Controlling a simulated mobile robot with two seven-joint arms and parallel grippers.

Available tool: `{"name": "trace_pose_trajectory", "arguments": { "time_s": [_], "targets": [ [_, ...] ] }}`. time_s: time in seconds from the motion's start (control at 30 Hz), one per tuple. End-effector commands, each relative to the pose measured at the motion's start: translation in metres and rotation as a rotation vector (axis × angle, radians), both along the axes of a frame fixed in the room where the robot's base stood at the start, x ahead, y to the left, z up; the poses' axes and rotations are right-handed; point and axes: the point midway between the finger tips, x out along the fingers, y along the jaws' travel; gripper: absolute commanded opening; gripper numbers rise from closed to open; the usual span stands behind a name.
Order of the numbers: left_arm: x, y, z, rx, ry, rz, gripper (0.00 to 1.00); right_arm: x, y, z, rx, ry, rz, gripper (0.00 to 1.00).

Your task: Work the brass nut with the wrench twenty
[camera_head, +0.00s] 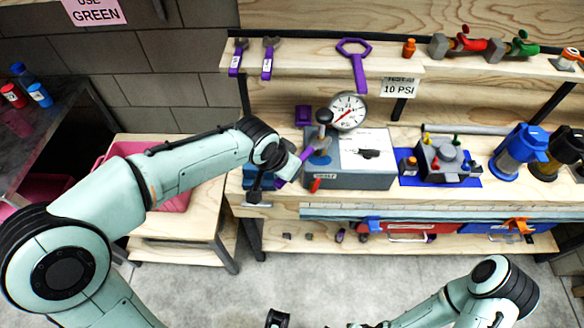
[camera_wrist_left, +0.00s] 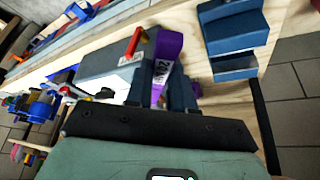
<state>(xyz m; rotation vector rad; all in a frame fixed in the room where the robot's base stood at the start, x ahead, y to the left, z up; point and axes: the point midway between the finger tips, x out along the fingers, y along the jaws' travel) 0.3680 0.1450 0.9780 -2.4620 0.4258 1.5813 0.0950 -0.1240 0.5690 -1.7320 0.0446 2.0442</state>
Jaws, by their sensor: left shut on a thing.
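My left gripper (camera_head: 284,174) is shut on a purple wrench (camera_head: 305,158) with a white label, at the left end of the grey box on the workbench. In the left wrist view, the wrench (camera_wrist_left: 168,50) stands between the two dark fingers (camera_wrist_left: 160,92). Its far end reaches toward a black-knobbed fitting (camera_head: 323,118) on a blue base; I cannot tell whether it touches. I cannot make out the brass nut for certain; a small orange-brown fitting (camera_head: 408,48) stands on the upper shelf. My right arm (camera_head: 490,285) is low at the right; its fingertips are not clearly seen.
The grey box (camera_head: 350,182) has a red lever (camera_head: 315,185) at its front. A pressure gauge (camera_head: 347,111) is behind it. Two small purple wrenches (camera_head: 268,58) and a large purple ring wrench (camera_head: 357,68) are at the upper shelf. Blue filter housings (camera_head: 512,155) stand at the right.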

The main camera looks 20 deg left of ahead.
Motion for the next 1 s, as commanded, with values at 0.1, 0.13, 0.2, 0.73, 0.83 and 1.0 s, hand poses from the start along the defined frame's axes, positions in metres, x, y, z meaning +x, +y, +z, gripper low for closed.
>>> {"name": "trace_pose_trajectory", "arguments": {
  "time_s": [0.1,0.13,0.2,0.73,0.83,1.0],
  "targets": [
    [0.003,0.005,0.002,0.0,-0.001,-0.032,0.0,0.002,0.0,0.006,0.0,-0.002,0.0,0.43],
    [0.003,0.006,0.002,-0.001,-0.001,-0.039,0.0,0.003,0.0,0.007,0.0,-0.003,0.0,0.43],
    [0.004,0.009,0.001,0.001,-0.001,-0.058,0.0,0.004,0.0,0.009,0.0,-0.004,0.0,0.43],
    [0.001,0.002,0.0,0.0,-0.001,-0.072,0.0,0.002,0.0,0.005,0.0,-0.002,0.0,0.43],
    [0.0,0.0,0.0,0.0,0.0,-0.075,0.0,0.002,0.0,0.005,0.0,-0.002,0.0,0.43],
    [-0.003,0.0,0.0,-0.001,0.0,-0.077,0.0,0.001,0.0,0.003,0.0,-0.001,0.0,0.43]
  ]
}}
